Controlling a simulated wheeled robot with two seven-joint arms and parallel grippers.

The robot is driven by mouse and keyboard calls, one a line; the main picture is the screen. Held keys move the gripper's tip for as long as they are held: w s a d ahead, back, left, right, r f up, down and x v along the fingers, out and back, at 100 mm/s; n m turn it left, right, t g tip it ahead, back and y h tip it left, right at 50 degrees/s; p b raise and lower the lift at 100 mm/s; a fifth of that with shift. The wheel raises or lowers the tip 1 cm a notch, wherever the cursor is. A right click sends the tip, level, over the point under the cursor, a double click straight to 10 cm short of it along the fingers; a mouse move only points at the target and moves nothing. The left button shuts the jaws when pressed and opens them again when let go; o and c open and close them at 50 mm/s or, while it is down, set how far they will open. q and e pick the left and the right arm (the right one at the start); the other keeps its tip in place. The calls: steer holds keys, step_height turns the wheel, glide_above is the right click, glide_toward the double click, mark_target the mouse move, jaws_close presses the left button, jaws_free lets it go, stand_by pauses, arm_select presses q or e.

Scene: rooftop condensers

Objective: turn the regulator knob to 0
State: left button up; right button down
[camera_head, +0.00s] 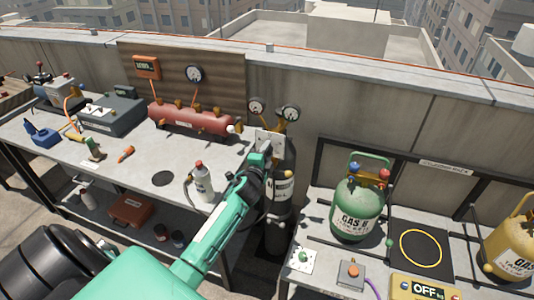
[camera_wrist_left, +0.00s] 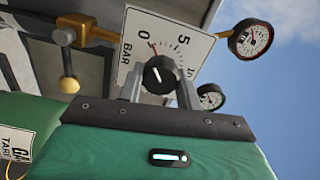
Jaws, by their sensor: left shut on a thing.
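The regulator knob (camera_wrist_left: 158,74) is black and sits on a white dial plate (camera_wrist_left: 178,32) marked 0, 5, 10 and BAR. In the left wrist view my left gripper (camera_wrist_left: 159,88) has one finger on each side of the knob and is shut on it. The knob has a small pale mark on its face; exactly which number it points to is hard to tell. In the head view my left gripper (camera_head: 266,151) reaches the white plate (camera_head: 270,141) above the dark gas cylinder (camera_head: 283,178), and hides the knob. My right gripper is not in view.
A red manifold (camera_head: 190,120) and a white bottle (camera_head: 203,183) are on the left bench. A green gas tank (camera_head: 357,208) stands on the right bench, beside a black scale pad (camera_head: 405,235).

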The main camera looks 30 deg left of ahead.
arm_select(q)
steer(key=shift+n, duration=0.9)
steer(key=o, duration=1)
steer(key=b+v, duration=0.2)
steer(key=v, duration=1.2)
steer(key=shift+b, duration=0.35)
steer(key=shift+w+a+f, duration=0.1)
